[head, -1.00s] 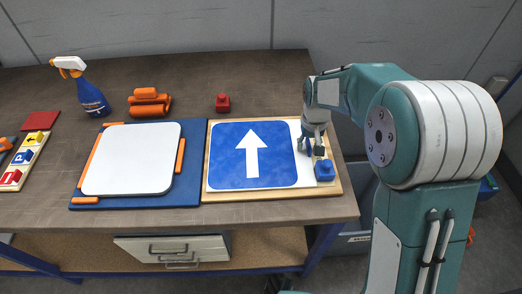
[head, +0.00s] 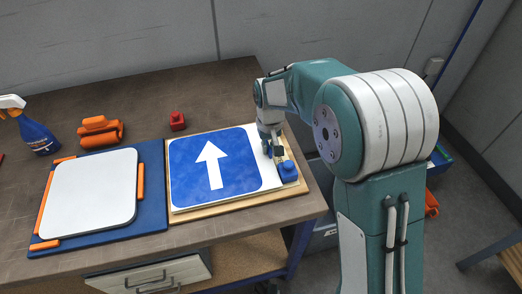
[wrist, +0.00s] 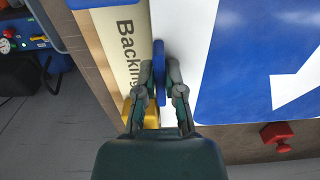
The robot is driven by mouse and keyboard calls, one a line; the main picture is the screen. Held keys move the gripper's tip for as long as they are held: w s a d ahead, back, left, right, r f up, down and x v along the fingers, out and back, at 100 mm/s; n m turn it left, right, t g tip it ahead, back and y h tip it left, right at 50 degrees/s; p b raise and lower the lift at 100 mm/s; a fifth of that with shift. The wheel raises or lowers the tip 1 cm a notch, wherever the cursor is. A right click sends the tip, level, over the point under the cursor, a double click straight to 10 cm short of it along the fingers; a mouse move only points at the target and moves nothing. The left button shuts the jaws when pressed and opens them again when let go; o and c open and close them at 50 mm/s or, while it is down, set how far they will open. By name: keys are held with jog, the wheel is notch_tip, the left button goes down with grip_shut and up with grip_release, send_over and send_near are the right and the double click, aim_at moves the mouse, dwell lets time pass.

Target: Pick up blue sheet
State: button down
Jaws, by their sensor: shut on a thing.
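The blue sheet (head: 234,170) is a square with a white arrow and a white margin on its right side. It lies flat on a wooden backing board (head: 190,216); the wrist view shows the sheet's blue face (wrist: 250,65) at right. My gripper (head: 270,150) points down at the sheet's right margin. In the wrist view my gripper (wrist: 160,78) is shut on an upright blue tab (wrist: 160,50) at the sheet's edge. I see no gap between sheet and board.
A blue block (head: 288,172) sits at the board's right edge, close to my gripper. A white panel on a blue base (head: 151,213) with orange clips lies to the left. A red block (head: 177,121), orange rolls (head: 100,131) and a spray bottle (head: 36,134) stand behind.

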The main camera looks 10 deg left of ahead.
jog(key=s+r, duration=0.1)
jog(key=r, duration=0.1)
jog(key=s+a+r, duration=0.1)
jog(key=r, duration=0.2)
jog(key=s+r, duration=0.2)
jog(key=shift+a+r, duration=0.15)
jog(key=shift+a, duration=0.25)
jog(key=s+a+r, duration=0.3)
jog(key=s+r, duration=0.5)
jog(key=s, duration=0.1)
jog(key=shift+a, duration=0.3)
dwell(0.9)
